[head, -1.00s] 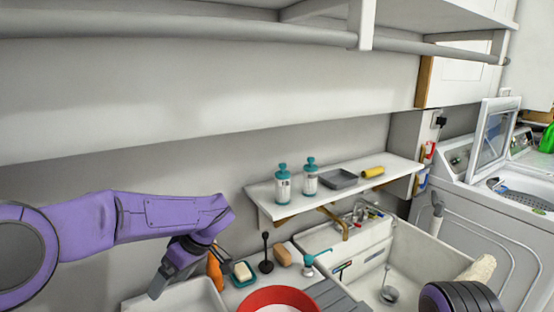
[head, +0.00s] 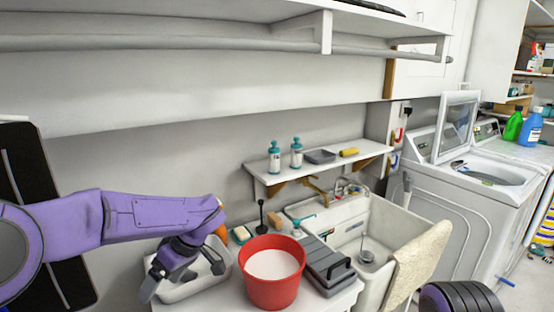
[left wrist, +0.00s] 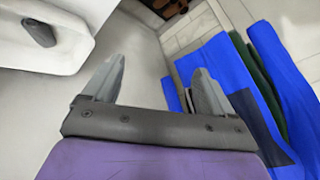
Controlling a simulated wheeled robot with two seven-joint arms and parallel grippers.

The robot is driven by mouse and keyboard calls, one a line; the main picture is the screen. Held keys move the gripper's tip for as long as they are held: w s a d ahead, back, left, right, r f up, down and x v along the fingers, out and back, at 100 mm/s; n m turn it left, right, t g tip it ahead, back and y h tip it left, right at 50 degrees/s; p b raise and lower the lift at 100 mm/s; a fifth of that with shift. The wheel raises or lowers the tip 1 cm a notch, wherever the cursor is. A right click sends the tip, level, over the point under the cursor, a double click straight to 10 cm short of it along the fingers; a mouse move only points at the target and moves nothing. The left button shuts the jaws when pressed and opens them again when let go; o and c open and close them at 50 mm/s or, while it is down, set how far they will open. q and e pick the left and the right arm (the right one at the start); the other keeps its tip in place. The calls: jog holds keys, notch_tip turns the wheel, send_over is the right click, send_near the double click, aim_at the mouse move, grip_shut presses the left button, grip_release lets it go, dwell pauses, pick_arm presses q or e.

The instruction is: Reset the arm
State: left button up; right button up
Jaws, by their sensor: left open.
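My left arm is purple and comes in from the left in the head view. Its gripper (head: 163,276) hangs fingers-down in front of a white tub (head: 190,289) on the counter. In the left wrist view the two grey fingers (left wrist: 155,85) stand wide apart with nothing between them. Beyond them are a pale floor and a blue cloth-like thing (left wrist: 207,58). My right gripper does not show; only a dark rounded part sits at the bottom right of the head view.
A red bucket (head: 275,285) and a grey toolbox (head: 328,265) stand right of the left gripper. A sink (head: 350,232) lies farther right, with a beige towel (head: 415,270) over its edge. A wall shelf (head: 325,167) holds bottles. A washing machine (head: 465,215) stands at the right.

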pick_arm(q)
jog(key=s+a+f+m+t+y, duration=0.1)
jog(key=s+a+f+t+y, duration=0.15)
jog(key=f, duration=0.45)
jog(key=s+a+f+m+t+y, duration=0.1)
jog(key=s+a+f+m+t, duration=0.1)
jog(key=s+a+f, duration=0.35)
jog(key=s+a+f+m+t+y, duration=0.1)
jog(key=a+f+t, duration=0.1)
jog(key=f, duration=0.7)
jog(key=s+d+f+m+g+h, duration=0.1)
jog(key=s+d+f+h, duration=0.2)
jog(key=s, duration=0.5)
jog(key=s+f+m+h+b, duration=0.1)
jog(key=s+f+h, duration=0.1)
jog(key=s+f, duration=0.45)
jog(key=s+d+f+g+h, duration=0.1)
jog(key=s+d+f+h, duration=0.15)
jog(key=s, duration=0.75)
notch_tip(320, 180, down, 9)
jog(key=b, duration=0.9)
jog(key=shift+w+a+f, duration=0.2)
jog(key=shift+w, duration=0.15)
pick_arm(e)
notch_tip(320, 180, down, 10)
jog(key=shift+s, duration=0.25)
